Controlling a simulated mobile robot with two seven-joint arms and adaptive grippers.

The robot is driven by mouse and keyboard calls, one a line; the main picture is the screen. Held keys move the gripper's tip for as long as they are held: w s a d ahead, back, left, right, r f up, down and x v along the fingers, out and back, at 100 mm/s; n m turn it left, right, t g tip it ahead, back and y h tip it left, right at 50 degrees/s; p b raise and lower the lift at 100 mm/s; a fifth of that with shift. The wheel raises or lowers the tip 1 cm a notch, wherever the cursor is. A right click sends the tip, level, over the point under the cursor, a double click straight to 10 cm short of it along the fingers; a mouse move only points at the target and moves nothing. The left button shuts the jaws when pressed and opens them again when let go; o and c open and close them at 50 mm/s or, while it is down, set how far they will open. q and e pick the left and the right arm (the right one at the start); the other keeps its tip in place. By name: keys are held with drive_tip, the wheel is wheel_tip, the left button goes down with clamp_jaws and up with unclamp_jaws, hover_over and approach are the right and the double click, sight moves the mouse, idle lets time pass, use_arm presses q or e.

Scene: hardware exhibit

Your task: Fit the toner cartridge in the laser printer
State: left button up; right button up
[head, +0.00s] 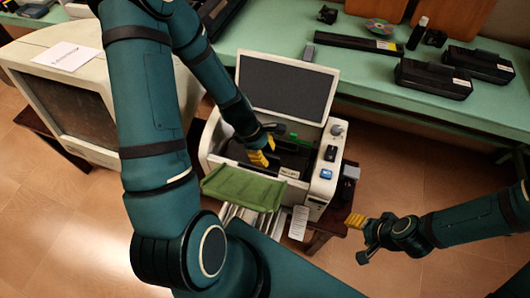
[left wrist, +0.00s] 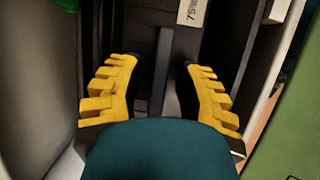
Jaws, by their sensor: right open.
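The laser printer (head: 213,155) is pale with its lid (head: 286,85) raised and its dark inside showing. A black toner cartridge with a white label (head: 289,172) lies inside the printer. The left wrist view shows a dark body with a white label (left wrist: 192,12) and a grey bar (left wrist: 168,75) between my fingers. My left gripper (head: 264,150) is down in the printer opening; its yellow fingers (left wrist: 162,65) stand apart, with gaps beside the bar. My arm hides part of the opening. My right gripper (head: 360,240) is open and empty, right of the printer.
A green flap (head: 243,187) stands at the printer's front. More black cartridges (head: 432,79) (head: 477,64) lie on the green table (head: 370,105) behind. A large beige monitor (head: 75,100) stands left. Floor is open at lower right.

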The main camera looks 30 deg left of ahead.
use_arm(q)
drive_tip(key=shift+r, duration=0.1)
drive_tip(key=shift+r+p, duration=0.25)
drive_tip(key=shift+p, duration=0.05)
drive_tip(key=p+v, duration=0.4)
drive_tip(key=v, duration=0.7)
drive_tip(key=shift+r, duration=0.4)
drive_tip(key=shift+a, duration=0.15)
